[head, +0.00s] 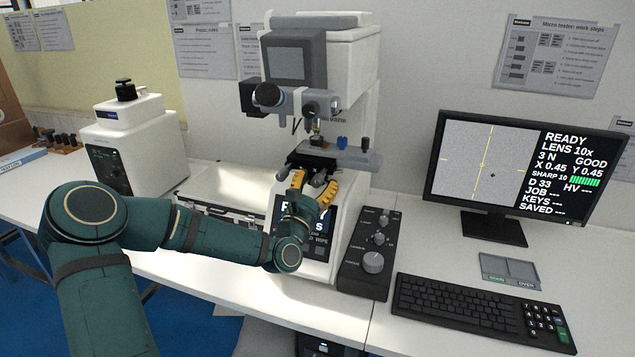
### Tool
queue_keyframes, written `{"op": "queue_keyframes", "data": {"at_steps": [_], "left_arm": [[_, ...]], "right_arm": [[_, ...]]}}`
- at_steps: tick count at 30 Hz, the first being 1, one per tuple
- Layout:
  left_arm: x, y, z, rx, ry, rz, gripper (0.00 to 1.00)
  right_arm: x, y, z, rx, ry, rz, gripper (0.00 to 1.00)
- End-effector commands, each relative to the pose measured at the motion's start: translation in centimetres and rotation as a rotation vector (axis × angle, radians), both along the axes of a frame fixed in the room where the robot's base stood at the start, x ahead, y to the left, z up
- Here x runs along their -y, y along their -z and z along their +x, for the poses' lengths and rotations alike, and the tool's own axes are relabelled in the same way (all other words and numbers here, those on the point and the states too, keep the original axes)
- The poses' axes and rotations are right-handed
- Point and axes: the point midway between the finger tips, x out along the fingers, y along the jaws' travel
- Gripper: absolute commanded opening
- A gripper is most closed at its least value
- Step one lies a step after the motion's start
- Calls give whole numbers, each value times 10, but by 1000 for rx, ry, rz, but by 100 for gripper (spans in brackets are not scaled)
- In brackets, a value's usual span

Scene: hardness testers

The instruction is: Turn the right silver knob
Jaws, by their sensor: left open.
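The tester's stage (335,157) carries a blue knob (342,143) on top and a dark blue one (365,144) at its right end. My left gripper (313,184), with yellow fingers, is open just below the stage's front edge. A small grey knob-like part (319,178) shows between the fingers; I cannot tell whether they touch it. My right gripper is not in view.
The white tester (350,60) stands behind my gripper, its lower screen (318,222) partly hidden by my arm. Another white machine (130,140) stands at the left.

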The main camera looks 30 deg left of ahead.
Motion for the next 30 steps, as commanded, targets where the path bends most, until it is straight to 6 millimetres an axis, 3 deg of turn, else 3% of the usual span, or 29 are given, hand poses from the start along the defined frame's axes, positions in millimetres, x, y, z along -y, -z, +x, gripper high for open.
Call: {"op": "queue_keyframes", "data": {"at_steps": [12,17,30], "left_arm": [[-1,-3,6,-1,0,0,55],[-1,-2,6,0,-1,0,0],[-1,-4,6,-4,-1,23,0]], "right_arm": [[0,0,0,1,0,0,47],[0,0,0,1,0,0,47],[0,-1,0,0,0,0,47]]}}
